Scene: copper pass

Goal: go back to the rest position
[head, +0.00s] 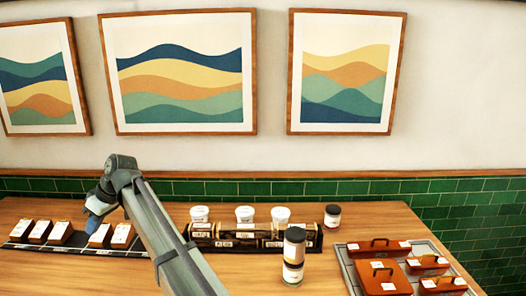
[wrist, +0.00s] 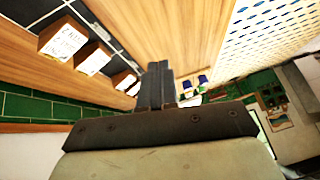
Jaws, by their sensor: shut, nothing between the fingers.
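My gripper (wrist: 158,72) shows in the wrist view with its two dark fingers together and nothing between them. In the head view my arm rises from the bottom and bends down at the left, over the row of small labelled brown boxes (head: 59,232). In the wrist view, some labelled boxes (wrist: 63,40) stand at the upper left, apart from the fingers.
A dark rack (head: 215,236) with white-lidded jars (head: 245,214) stands mid-table. Brown lidded boxes (head: 383,278) sit on a grey tray (head: 346,262) at right. A green tiled wall (head: 380,187) backs the table.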

